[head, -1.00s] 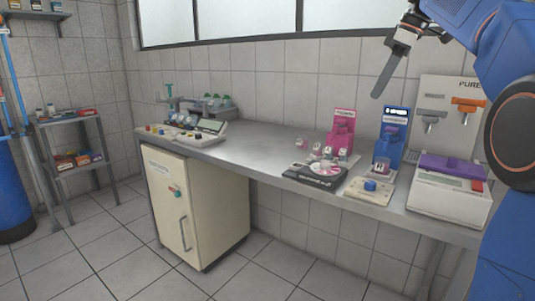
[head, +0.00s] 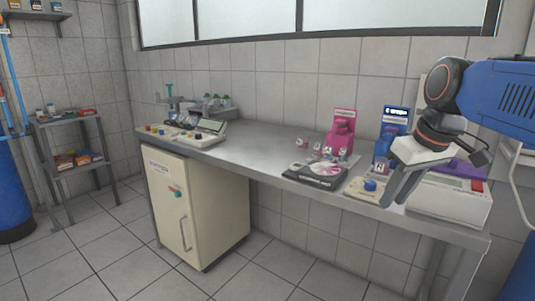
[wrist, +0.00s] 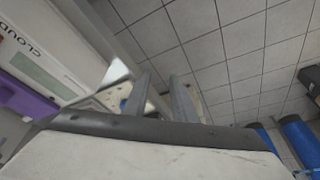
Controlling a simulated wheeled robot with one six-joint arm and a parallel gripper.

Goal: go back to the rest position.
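My gripper (head: 394,200) hangs from my blue arm at the right of the head view, in front of the bench's front edge. Its two grey fingers point down and a little left. In the wrist view my gripper (wrist: 162,78) shows its fingers apart, with nothing held between them. My arm and gripper hide the wall panel and part of the white device with the purple lid (head: 466,170).
The steel bench (head: 262,150) carries a black device with a disc (head: 316,175), a pink stand (head: 342,132), a blue stand (head: 392,122) and a small box with a blue knob (head: 369,186). A cream cabinet (head: 192,208) stands below. The floor in front is clear.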

